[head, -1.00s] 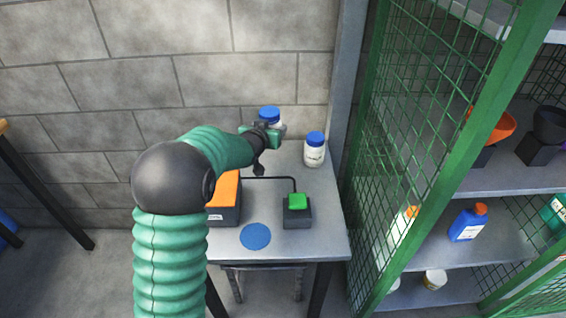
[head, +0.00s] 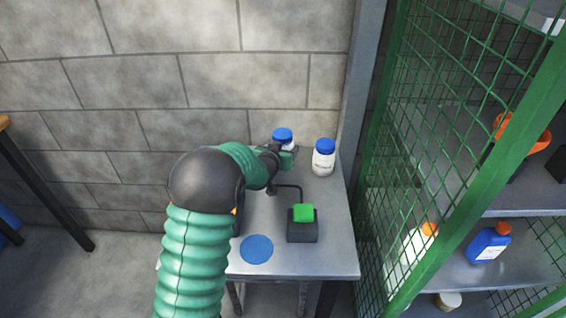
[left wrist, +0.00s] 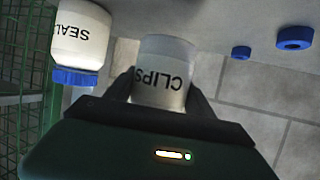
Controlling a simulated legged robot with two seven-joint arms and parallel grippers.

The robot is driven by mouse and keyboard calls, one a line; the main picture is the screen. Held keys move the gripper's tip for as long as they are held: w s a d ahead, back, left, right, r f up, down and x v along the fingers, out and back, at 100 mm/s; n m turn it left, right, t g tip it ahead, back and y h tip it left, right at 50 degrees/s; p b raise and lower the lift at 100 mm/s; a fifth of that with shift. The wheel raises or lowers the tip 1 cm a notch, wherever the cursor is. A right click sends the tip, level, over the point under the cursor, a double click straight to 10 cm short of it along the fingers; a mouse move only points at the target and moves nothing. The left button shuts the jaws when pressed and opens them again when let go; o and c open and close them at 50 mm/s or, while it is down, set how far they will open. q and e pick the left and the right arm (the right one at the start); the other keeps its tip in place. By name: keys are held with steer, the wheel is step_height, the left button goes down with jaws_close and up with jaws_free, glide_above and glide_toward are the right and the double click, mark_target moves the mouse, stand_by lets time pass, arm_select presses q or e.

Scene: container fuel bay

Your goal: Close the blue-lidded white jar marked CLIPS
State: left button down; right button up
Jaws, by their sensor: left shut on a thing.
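The white jar marked CLIPS (left wrist: 164,68) stands between the two fingers of my left gripper (left wrist: 160,88) in the left wrist view, and the gripper is shut on its body. In the head view the jar's blue lid (head: 282,133) shows on top, behind the gripper (head: 287,159), at the back of the table. My gripper hides most of the jar there. The lid end is hidden in the wrist view, and I cannot tell how tightly the lid sits. My right gripper is not in view.
A similar blue-lidded jar (head: 323,158), marked SEALS in the wrist view (left wrist: 80,40), stands just right. A black box with a green top (head: 302,223) and a blue disc (head: 257,249) are nearer. Two small blue pieces (left wrist: 295,38) show in the wrist view. Green mesh (head: 440,130) is right.

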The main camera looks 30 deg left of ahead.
arm_select(q)
steer(key=shift+d+r, duration=0.1)
steer(key=shift+r, duration=0.05)
step_height(320, 180, down, 4)
steer(key=shift+b, duration=0.5)
steer(key=shift+r, duration=0.1)
steer(key=shift+c, duration=1.6)
jaws_free()
steer(key=p+v, duration=0.2)
steer(key=v, duration=1)
